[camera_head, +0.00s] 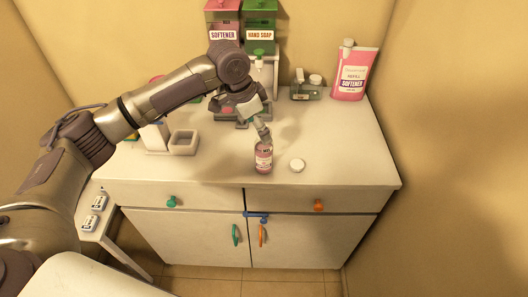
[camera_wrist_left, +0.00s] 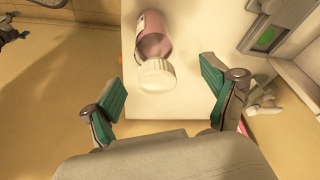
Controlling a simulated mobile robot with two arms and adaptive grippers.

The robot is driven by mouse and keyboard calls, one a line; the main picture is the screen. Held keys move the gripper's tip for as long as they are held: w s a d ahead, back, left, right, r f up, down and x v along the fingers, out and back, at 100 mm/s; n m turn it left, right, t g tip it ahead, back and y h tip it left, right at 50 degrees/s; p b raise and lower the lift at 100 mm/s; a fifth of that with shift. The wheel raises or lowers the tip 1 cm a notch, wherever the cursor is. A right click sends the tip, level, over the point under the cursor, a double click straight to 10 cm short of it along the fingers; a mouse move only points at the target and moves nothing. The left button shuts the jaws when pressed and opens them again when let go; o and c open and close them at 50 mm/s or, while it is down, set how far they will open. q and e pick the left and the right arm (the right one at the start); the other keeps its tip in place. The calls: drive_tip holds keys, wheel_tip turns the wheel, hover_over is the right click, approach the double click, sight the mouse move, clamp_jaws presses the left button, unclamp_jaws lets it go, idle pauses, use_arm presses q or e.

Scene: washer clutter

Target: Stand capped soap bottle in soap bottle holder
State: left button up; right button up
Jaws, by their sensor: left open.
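A pink bottle (camera_head: 264,160) with a label stands upright near the counter's front edge. My right gripper is not in view.
Softener (camera_head: 223,22) and hand soap (camera_head: 260,22) dispensers stand at the back. A pink refill pouch (camera_head: 353,75) and a grey device (camera_head: 305,91) are at the back right. The right front counter (camera_head: 350,150) is clear.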

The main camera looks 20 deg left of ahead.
sight(264, 151)
use_arm(q)
drive_tip(key=shift+w+f, duration=0.15)
drive_tip(key=shift+f, duration=0.2)
drive_tip(key=shift+d+f, duration=0.15)
drive_tip(key=shift+f, duration=0.05)
drive_tip(key=p+x, duration=0.1)
drive_tip(key=x, duration=0.3)
drive_tip(key=shift+d+f+p, duration=0.1)
drive_tip(key=shift+d+p, duration=0.3)
drive_tip(key=shift+f, duration=0.2)
clamp_jaws()
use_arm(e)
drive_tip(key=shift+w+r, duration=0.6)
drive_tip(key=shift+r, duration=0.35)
